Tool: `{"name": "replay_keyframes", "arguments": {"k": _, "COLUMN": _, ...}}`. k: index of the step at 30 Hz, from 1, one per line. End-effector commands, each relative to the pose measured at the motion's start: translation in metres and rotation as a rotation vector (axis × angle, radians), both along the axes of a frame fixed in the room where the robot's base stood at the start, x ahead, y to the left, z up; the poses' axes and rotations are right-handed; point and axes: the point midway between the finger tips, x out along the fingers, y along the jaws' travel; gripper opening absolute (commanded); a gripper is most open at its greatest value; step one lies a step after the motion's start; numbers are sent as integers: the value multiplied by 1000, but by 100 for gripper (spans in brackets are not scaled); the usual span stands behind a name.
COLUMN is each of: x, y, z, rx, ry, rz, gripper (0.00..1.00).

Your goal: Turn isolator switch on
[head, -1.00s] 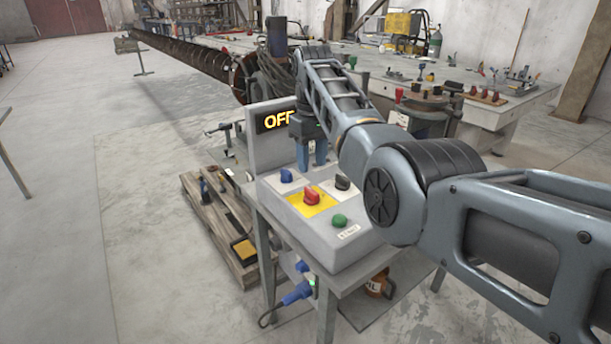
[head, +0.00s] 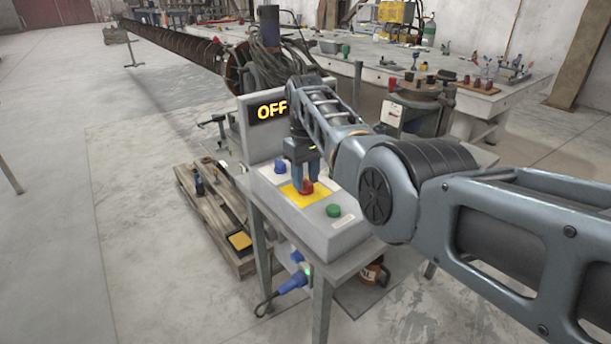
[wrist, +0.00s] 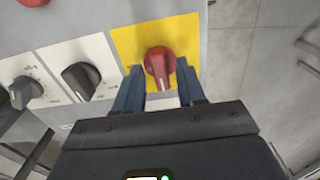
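The red isolator switch (head: 307,187) sits on a yellow plate (head: 299,200) on the front of the grey control box (head: 337,229). In the wrist view the red knob (wrist: 159,66) shows on its yellow plate, its ridge pointing roughly up and down the picture. My gripper (head: 305,183) is over the switch, pointing down. In the wrist view my gripper (wrist: 159,84) is open, with one blue finger on each side of the knob and small gaps visible. The display (head: 270,110) on the box reads "OFF", partly hidden by my arm.
A blue knob (head: 280,167) and a green button (head: 333,210) are on the same panel. Two dark knobs, one black (wrist: 81,81), lie left of the switch in the wrist view. A pallet (head: 222,215) lies on the floor left of the box's stand.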

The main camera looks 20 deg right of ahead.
Motion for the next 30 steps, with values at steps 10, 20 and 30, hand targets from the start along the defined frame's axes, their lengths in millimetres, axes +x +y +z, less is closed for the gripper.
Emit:
{"name": "replay_keyframes", "arguments": {"k": 10, "x": 0, "y": 0, "z": 0, "rx": 0, "ry": 0, "rz": 0, "gripper": 5}}
{"name": "replay_keyframes", "arguments": {"k": 20, "x": 0, "y": 0, "z": 0, "rx": 0, "ry": 0, "rz": -4, "gripper": 0}}
{"name": "replay_keyframes", "arguments": {"k": 30, "x": 0, "y": 0, "z": 0, "rx": 0, "ry": 0, "rz": -124, "gripper": 0}}
